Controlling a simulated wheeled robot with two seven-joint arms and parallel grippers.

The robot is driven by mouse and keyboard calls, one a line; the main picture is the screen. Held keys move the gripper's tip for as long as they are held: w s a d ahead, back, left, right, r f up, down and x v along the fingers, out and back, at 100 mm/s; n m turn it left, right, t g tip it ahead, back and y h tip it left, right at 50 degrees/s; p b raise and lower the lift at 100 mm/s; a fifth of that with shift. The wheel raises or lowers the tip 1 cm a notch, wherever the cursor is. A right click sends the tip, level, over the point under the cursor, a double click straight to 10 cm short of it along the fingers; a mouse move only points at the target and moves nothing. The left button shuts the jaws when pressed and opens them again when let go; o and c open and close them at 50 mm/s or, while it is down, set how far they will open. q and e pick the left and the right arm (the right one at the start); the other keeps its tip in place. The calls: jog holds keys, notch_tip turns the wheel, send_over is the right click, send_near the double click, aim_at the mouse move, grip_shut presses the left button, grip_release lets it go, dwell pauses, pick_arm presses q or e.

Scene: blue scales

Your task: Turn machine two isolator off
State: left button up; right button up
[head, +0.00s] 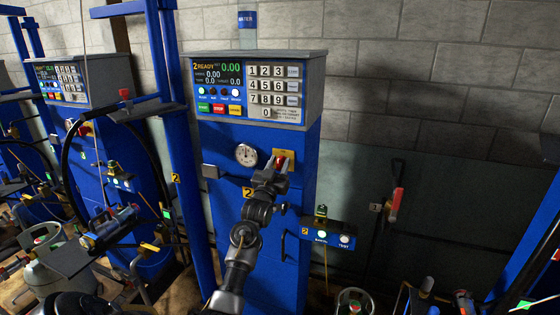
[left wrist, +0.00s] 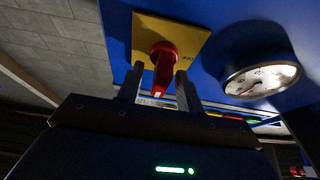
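The machine two isolator is a red rotary knob (head: 282,160) on a square yellow plate on the blue front of machine two (head: 245,228), right of the round gauge. In the left wrist view the red knob (left wrist: 164,66) stands out from the yellow plate (left wrist: 181,38), its handle pointing down toward my gripper. My left gripper (left wrist: 160,88) is at the knob, one finger on either side of the handle's end. Some gap shows between fingers and handle, so it looks open. In the head view my left gripper (head: 274,174) hides the knob's lower part. My right gripper is not in view.
A round gauge (head: 246,154) sits left of the isolator. Above are the display and keypad (head: 248,90). A small blue button box (head: 328,235) sticks out at lower right. A red-handled valve (head: 396,201) is on the wall.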

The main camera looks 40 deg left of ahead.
pick_arm(q)
jog(key=shift+w+a+r, duration=0.1)
jog(key=shift+w, duration=0.15)
grip_shut()
